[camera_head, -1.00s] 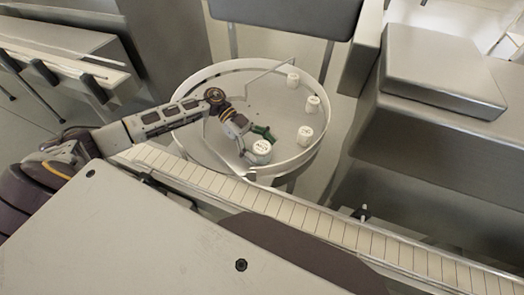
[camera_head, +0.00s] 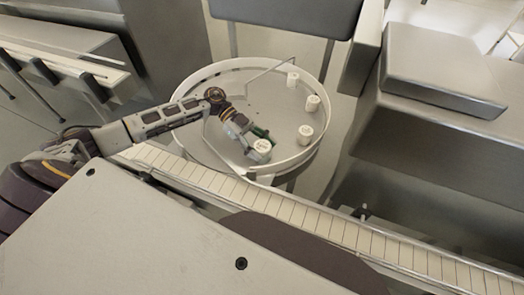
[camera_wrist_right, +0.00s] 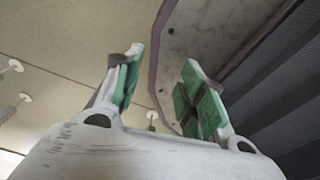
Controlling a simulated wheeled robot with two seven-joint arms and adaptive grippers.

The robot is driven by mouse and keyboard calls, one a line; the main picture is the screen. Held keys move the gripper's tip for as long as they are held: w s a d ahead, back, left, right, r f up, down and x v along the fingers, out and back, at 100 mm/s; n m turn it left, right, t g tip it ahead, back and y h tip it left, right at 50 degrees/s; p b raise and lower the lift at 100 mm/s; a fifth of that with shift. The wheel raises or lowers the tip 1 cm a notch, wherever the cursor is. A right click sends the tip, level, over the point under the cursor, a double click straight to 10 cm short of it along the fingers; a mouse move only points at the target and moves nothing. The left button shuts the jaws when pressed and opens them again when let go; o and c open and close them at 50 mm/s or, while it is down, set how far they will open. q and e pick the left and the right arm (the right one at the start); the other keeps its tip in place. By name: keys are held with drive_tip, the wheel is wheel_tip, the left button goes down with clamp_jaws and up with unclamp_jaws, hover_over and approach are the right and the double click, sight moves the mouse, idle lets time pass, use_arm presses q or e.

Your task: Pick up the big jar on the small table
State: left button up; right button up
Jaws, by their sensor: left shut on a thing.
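The small round table (camera_head: 196,143) with a raised white rim stands beyond the conveyor in the head view. My left gripper (camera_head: 260,143) is over its near part and is shut on a white jar (camera_head: 262,148) with dark print on its lid. I cannot tell whether the jar is touching the table top. Smaller-looking white jars stand along the right side of the table: one at the back (camera_head: 292,80), one in the middle (camera_head: 312,103) and one nearer (camera_head: 305,134). My right gripper (camera_wrist_right: 160,78) shows in the right wrist view with green-padded fingers wide apart and nothing between them.
A slatted conveyor (camera_head: 290,212) runs diagonally between me and the round table. A thin guide bar (camera_head: 268,72) crosses above the table. A grey metal machine (camera_head: 440,70) stands to the right. The middle of the table top is clear.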

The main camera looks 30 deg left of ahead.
sight(262, 145)
use_arm(q)
drive_tip(key=shift+r, duration=0.15)
drive_tip(key=shift+r+b, duration=0.4)
drive_tip(key=shift+r, duration=4.45)
